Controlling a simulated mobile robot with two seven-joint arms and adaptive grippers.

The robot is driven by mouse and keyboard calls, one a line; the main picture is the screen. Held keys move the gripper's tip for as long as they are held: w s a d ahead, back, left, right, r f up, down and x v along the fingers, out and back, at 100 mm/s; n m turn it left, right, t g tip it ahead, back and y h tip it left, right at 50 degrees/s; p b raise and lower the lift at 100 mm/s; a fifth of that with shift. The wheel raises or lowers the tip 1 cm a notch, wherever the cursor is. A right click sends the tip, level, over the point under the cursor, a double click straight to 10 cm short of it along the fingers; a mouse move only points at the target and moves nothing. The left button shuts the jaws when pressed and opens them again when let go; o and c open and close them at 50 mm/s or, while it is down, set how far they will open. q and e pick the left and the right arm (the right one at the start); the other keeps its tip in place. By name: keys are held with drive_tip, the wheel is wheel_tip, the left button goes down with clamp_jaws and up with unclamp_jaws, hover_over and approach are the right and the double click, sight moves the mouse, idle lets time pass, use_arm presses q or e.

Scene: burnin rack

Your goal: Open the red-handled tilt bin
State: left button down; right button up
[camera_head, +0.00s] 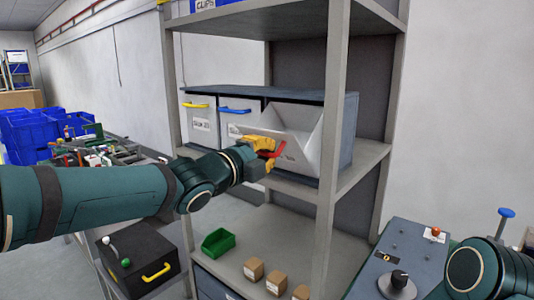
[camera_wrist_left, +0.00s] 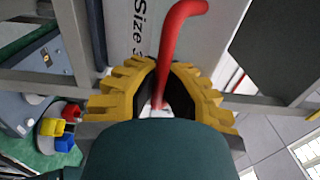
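The red-handled tilt bin (camera_head: 300,134) is the right-hand bin in the grey housing on the rack's middle shelf. Its pale front is tipped outward, with a sloping side wall showing, so it stands at least partly open. My left gripper (camera_head: 264,146), with yellow fingers, is at its red handle (camera_head: 277,151). In the left wrist view the yellow fingertips (camera_wrist_left: 163,68) close in on both sides of the red handle (camera_wrist_left: 175,35), and the labelled front lies just beyond. My right gripper is not in view; only part of my right arm shows at bottom right.
Bins with a yellow handle (camera_head: 196,105) and a blue handle (camera_head: 235,110) sit to the left, closed. A rack post (camera_head: 333,130) stands just right of the bin. A green tray (camera_head: 218,242) and small cartons (camera_head: 254,269) are below. A control console (camera_head: 405,255) is at right.

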use_arm(q)
drive_tip(key=shift+r, duration=0.25)
drive_tip(key=c, duration=1)
unclamp_jaws()
drive_tip(key=shift+s+a, duration=0.15)
drive_tip(key=shift+s, duration=0.1)
drive_tip(key=shift+c, duration=0.2)
drive_tip(key=shift+w, duration=0.1)
drive_tip(key=shift+f, duration=0.1)
drive_tip(key=v, duration=1.2)
